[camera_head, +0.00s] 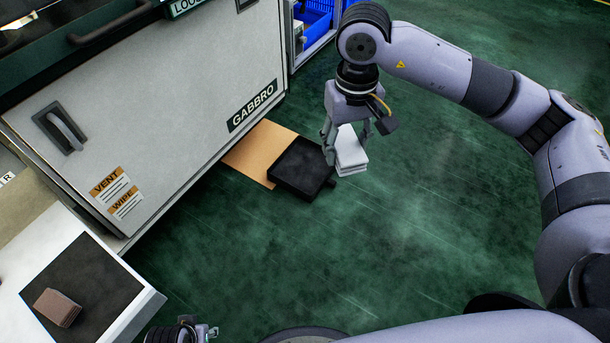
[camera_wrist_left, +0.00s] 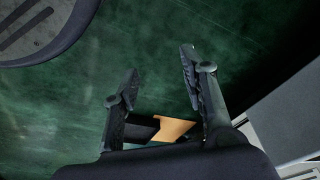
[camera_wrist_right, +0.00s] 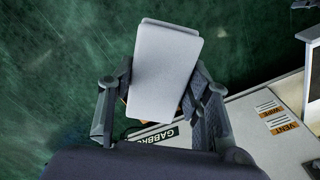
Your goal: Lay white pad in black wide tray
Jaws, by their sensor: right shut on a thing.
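The white pad (camera_head: 351,158) is a pale flat block in my right gripper (camera_head: 347,128). That gripper is shut on it and holds it just right of the black wide tray (camera_head: 300,170), seen from the head. In the right wrist view the pad (camera_wrist_right: 165,70) stands out between the fingers and covers part of what is behind. The tray is dark, shallow and looks empty, though my fingers overlap its right side. My left gripper (camera_wrist_left: 158,66) is open and empty in the left wrist view; only a bit of it shows at the head view's bottom edge.
A tan sheet (camera_head: 258,150) lies beside the tray, by the foot of the white GABBRO machine (camera_head: 190,85). A brown block (camera_head: 57,308) sits on a dark mat (camera_head: 105,277) on a white stand at lower left. Blue bins (camera_head: 313,22) stand at the back. Green floor is clear.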

